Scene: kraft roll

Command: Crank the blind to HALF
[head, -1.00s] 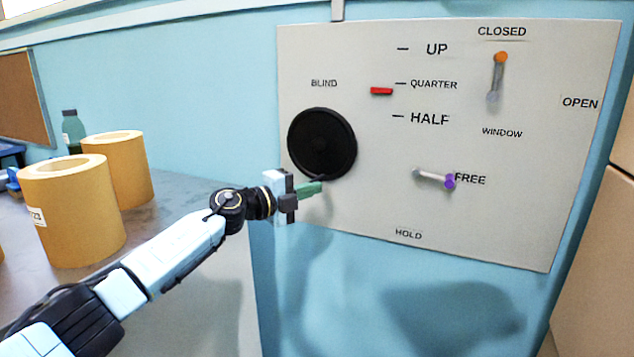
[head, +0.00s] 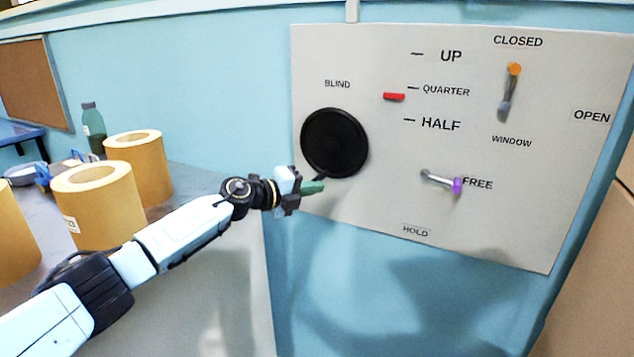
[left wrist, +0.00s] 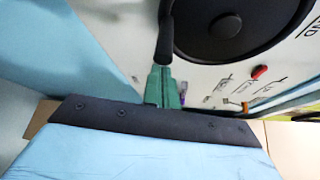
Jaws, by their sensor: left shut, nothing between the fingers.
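The blind crank is a black round wheel (head: 335,142) on the pale wall panel, under the word BLIND. Its dark handle (left wrist: 166,38) sticks out at the wheel's lower left edge. A red marker (head: 394,97) sits a little below the QUARTER line and above the HALF line (head: 409,120). My left gripper (head: 313,187) has green fingertips, shut and empty, just below and left of the wheel. In the left wrist view the fingertips (left wrist: 162,87) are close to the handle's end; whether they touch cannot be told. My right gripper is not in view.
On the panel (head: 350,215) are an orange-tipped window lever (head: 510,90) near CLOSED and a purple-tipped lever (head: 442,182) at FREE. Tan rolls (head: 100,208) and a green bottle (head: 93,130) stand on the counter at left. The space before the panel is clear at right.

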